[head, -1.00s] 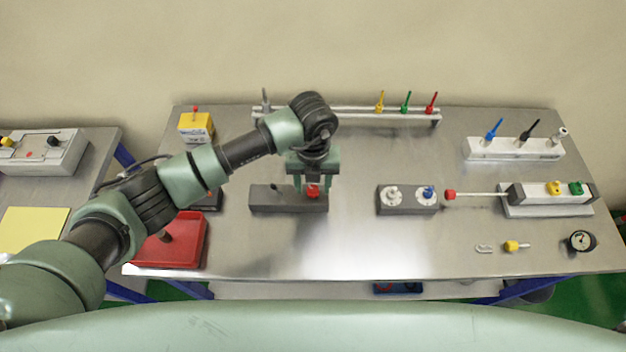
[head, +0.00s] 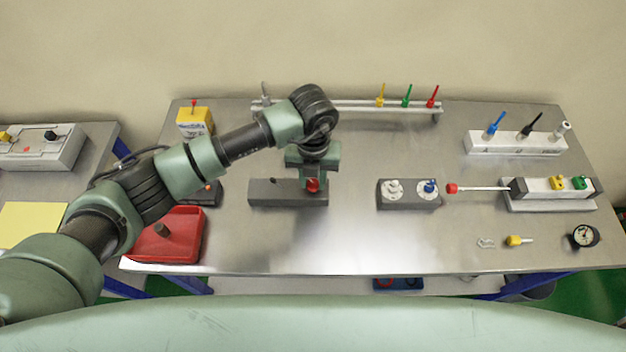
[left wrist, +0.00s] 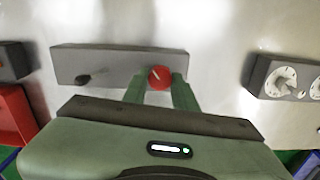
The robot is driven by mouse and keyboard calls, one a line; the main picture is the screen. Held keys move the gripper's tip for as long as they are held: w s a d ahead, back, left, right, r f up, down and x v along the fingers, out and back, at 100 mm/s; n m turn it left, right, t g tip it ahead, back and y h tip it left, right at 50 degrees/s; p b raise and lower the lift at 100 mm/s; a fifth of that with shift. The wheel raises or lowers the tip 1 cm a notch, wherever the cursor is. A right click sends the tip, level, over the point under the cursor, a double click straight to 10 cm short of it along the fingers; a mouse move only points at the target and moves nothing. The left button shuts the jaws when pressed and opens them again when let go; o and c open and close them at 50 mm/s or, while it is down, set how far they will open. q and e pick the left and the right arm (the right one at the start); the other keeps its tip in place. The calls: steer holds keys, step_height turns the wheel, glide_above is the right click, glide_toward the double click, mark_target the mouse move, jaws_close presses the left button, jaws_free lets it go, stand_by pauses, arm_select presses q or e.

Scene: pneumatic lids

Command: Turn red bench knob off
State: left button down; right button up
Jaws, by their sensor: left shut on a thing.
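The red bench knob (head: 313,185) sits on the right part of a grey block (head: 270,194) near the middle of the bench. In the left wrist view the red knob (left wrist: 159,77) carries a pale line slanting from upper left to lower right. My left gripper (head: 312,180) reaches down from above, and it is shut on the red knob. Its green fingers (left wrist: 160,88) stand on either side of the knob. A small dark knob (left wrist: 84,80) sits on the left part of the same block. My right gripper is not in view.
Right of the block stands a box with a white and a blue knob (head: 429,187). A red-ended rod (head: 452,188) lies farther right. A red tray (head: 184,249) is at the bench's left front. The front middle of the bench is clear.

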mark_target(313, 183)
arm_select(q)
steer(key=m+b, duration=0.4)
steer(key=b, duration=0.3)
steer(key=m+b, duration=0.5)
steer(key=b, duration=0.1)
steer(key=m+b, duration=0.5)
steer(key=b, duration=0.2)
steer(key=shift+f+b, duration=0.3)
steer(key=shift+r+m+b, duration=0.25)
steer(key=shift+m+b, duration=1.15)
steer(key=shift+b, duration=0.1)
steer(key=c, duration=1.1)
jaws_free()
step_height(313, 183, up, 8)
steer(key=shift+f+b, duration=0.1)
steer(key=shift+b, duration=0.35)
